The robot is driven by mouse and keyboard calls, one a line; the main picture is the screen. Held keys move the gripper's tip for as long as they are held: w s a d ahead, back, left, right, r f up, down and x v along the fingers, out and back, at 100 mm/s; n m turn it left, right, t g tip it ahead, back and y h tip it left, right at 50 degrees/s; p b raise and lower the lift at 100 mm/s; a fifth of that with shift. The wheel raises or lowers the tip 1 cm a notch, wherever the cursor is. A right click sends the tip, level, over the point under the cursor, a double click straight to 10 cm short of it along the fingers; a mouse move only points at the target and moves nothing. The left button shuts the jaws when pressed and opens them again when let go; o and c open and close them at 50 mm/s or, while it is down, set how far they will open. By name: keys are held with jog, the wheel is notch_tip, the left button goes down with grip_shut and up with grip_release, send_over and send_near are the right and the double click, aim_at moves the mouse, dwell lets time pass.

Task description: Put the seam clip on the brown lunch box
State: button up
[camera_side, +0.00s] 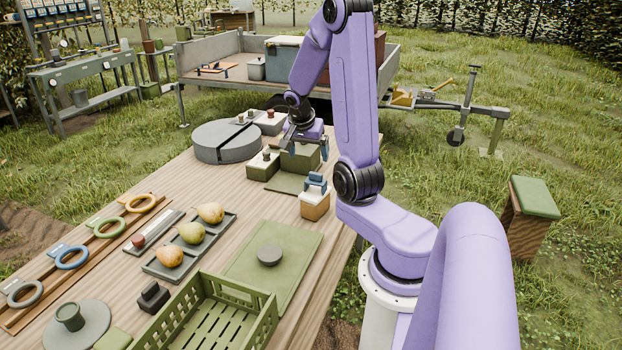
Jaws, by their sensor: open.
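A blue clip-shaped piece (316,183), which looks like the seam clip, sits on top of a small orange-brown block with a pale top (314,207) near the table's right edge. I cannot tell whether this block is the brown lunch box; no other box on the table is clearly brown. My gripper (307,150) is open and points down over a dark green box (301,164), behind the blue piece. Its fingers stand apart near the box's top, and I cannot tell whether they touch it. The gripper and box partly overlap in this view.
A smaller green box (263,165) with a knob and a round grey disc (225,142) stand left of my gripper. A green mat (272,262), a pear tray (190,246) and a slatted green crate (215,312) occupy the front of the wooden table.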

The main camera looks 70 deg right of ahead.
jog(key=w+a+r+n+t+y, duration=0.1)
jog(key=w+a+n, duration=0.1)
jog(key=a+n, duration=0.7)
jog(key=w+a+r+n+t+y, duration=0.15)
jog(key=a+n, duration=0.45)
jog(key=a, duration=0.7)
jog(key=s+a+r+n+g+y, duration=0.1)
jog(key=s+a+n+g+y, duration=0.1)
jog(key=s+a+n, duration=1.1)
jog(key=s+n, duration=0.2)
jog(key=s, duration=0.3)
jog(key=shift+a+r, duration=0.35)
jog(key=shift+r, duration=0.05)
